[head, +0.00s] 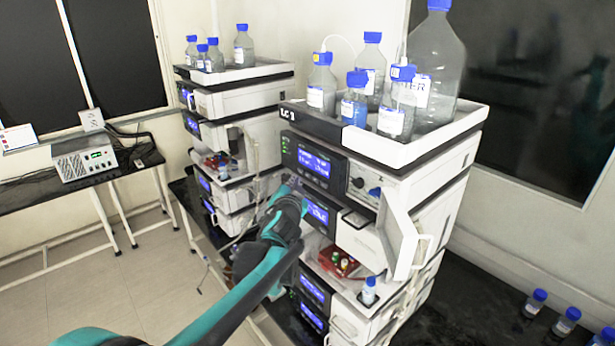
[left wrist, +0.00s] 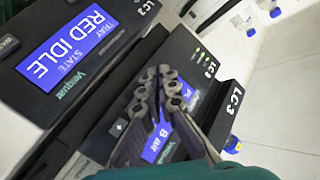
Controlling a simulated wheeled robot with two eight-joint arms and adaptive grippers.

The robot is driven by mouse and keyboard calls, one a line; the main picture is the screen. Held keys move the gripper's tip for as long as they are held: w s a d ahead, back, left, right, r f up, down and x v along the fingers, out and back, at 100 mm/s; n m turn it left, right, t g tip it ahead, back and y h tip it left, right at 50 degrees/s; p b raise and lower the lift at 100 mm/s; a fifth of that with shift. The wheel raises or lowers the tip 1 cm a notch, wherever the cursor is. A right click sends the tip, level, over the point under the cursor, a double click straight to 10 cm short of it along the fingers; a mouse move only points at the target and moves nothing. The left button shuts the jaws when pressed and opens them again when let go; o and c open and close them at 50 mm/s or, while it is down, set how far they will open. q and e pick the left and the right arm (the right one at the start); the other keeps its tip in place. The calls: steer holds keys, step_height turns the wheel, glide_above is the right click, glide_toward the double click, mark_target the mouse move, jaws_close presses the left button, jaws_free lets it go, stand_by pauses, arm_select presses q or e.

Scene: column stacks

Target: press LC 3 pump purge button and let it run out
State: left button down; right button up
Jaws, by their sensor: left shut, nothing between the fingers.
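The LC 3 stack (head: 395,147) stands at the centre right in the head view, topped by a tray of bottles. Its pump module has a lit blue display (head: 314,163). That display (left wrist: 160,140) also shows in the left wrist view, partly covered by my fingers. My left gripper (head: 292,183) is shut and empty, at the front of the pump panel just below the display. In the left wrist view its fingertips (left wrist: 160,72) are together over the panel; I cannot tell whether they touch it. The purge button is not clearly visible, perhaps behind the fingers. My right gripper is out of view.
An open white door (head: 402,235) juts out from the LC 3 stack. Below the pump, a module display (left wrist: 68,46) reads "RED IDLE". A second stack (head: 240,100) stands behind to the left. Loose blue-capped bottles (head: 566,321) stand on the black bench at right.

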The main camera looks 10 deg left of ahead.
arm_select(q)
steer(key=shift+s+a, duration=0.6)
steer(key=shift+s, duration=0.2)
steer(key=shift+s+a, duration=0.55)
steer(key=shift+s, duration=0.2)
steer(key=s+d+f+n+g+b, duration=0.1)
steer(key=s+f+n+g+b, duration=0.1)
steer(key=s+f+b, duration=0.8)
steer(key=s+d+f+n+g+h+b, duration=0.1)
steer(key=s+f+g+b, duration=0.3)
steer(key=s+f+b, duration=0.7)
steer(key=s+d+f+n+g+h+b, duration=0.1)
steer(key=s+f+n+g+b, duration=0.2)
steer(key=s+f+b, duration=0.8)
step_height(320, 180, down, 18)
steer(key=s, duration=0.2)
steer(key=shift+s+d, duration=0.3)
steer(key=shift+s, duration=0.1)
steer(key=shift+f, duration=0.1)
stand_by(1.8)
